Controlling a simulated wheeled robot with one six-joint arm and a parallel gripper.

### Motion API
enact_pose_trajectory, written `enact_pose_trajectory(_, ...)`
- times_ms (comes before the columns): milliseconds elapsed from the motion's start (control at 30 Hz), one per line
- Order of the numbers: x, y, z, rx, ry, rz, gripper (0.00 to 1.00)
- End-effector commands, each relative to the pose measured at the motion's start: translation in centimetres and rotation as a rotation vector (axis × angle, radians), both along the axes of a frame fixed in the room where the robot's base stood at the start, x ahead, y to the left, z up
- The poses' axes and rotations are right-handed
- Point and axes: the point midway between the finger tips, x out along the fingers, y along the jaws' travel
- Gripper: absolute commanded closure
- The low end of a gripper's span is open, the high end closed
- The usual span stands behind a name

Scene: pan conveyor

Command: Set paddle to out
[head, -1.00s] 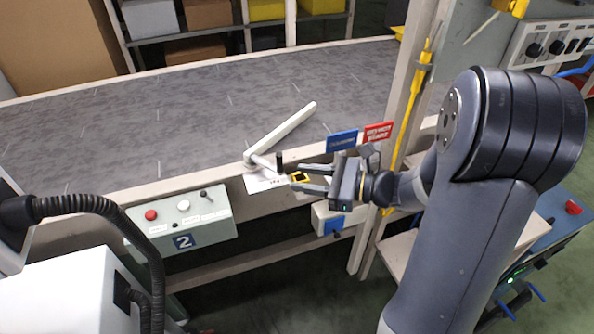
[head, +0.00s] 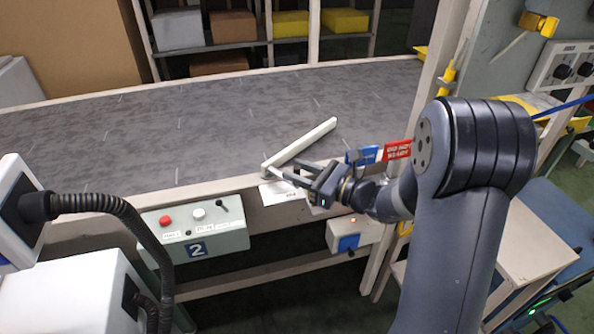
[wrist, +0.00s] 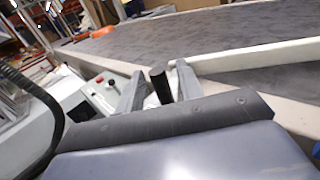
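The paddle (head: 305,143) is a long white bar lying slantwise over the grey belt, pivoted at the belt's near edge. It also shows in the wrist view (wrist: 262,56), running off to the right. A black upright handle (wrist: 160,84) stands between my gripper's fingers in the wrist view, with narrow gaps visible on both sides. My gripper (head: 289,171) is open, its fingers around the handle near the paddle's pivot. In the head view the fingers largely hide the handle. A white label (head: 283,193) sits below the pivot, partly covered by my gripper.
A control box (head: 195,232) marked 2 hangs on the conveyor's near side, left of my gripper. Blue (head: 366,155) and red (head: 398,149) signs stand on the right by a post. A smaller box (head: 352,234) hangs below. The conveyor belt (head: 150,140) is bare beyond the paddle.

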Motion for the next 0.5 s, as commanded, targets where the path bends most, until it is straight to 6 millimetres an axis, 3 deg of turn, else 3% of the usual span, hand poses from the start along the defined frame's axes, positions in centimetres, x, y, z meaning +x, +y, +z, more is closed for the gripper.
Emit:
enact_pose_trajectory(367,0.33,0.59,-0.02,0.000,0.001,0.000,0.65)
enact_pose_trajectory(500,0.33,0.59,-0.01,0.000,0.001,0.000,0.75)
